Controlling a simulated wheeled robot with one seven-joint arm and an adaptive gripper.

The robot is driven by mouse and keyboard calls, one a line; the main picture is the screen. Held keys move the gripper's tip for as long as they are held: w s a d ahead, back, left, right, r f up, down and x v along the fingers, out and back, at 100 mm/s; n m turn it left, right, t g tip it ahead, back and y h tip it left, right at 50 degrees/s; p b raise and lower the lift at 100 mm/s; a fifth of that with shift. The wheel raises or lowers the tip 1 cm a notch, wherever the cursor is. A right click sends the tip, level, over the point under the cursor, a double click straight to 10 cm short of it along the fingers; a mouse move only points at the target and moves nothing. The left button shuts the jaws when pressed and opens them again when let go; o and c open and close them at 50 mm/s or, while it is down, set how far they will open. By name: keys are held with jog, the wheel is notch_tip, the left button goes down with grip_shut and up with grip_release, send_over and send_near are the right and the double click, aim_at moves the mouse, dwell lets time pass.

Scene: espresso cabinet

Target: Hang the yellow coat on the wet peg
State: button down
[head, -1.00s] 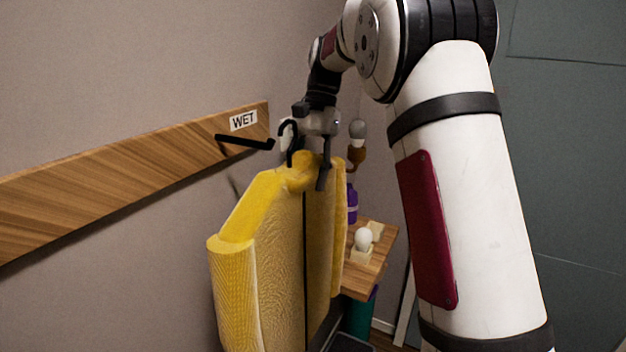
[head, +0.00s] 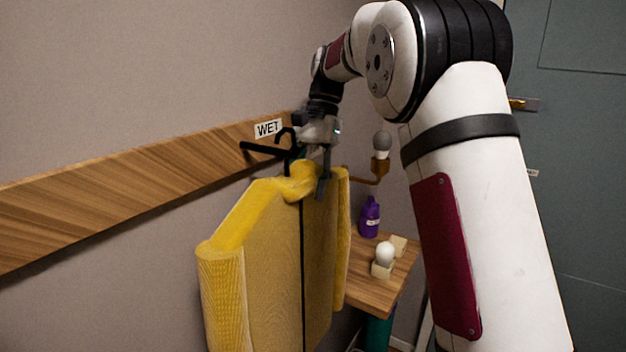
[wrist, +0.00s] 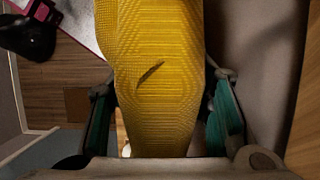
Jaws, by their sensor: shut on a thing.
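The yellow coat (head: 270,250) hangs upright from my gripper (head: 308,180), which is shut on its top near the collar. A dark hook or loop shows above the collar, partly hidden by the gripper. The black wet peg (head: 262,150) sticks out from the wooden rail under the WET label (head: 268,128). The gripper and coat top are close to the peg's outer end in the picture; I cannot tell whether they touch. In the wrist view the coat (wrist: 155,70) fills the middle between the two green-padded fingers (wrist: 163,125).
The wooden rail (head: 130,185) runs along the wall to the left. To the right, a small wooden shelf (head: 370,290) holds a white bulb (head: 385,254) and a purple bottle (head: 370,217). A wall lamp (head: 380,160) is just right of the gripper. A grey door (head: 575,150) stands far right.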

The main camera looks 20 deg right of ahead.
jog(key=shift+s+a+r+p, duration=0.15)
jog(key=shift+s+a+p, duration=0.3)
jog(key=shift+s+a, duration=0.25)
jog(key=shift+w+f, duration=0.15)
jog(key=shift+f, duration=0.65)
jog(key=shift+a, duration=0.1)
jog(key=c, duration=0.7)
grip_release()
jog(key=shift+f, duration=0.1)
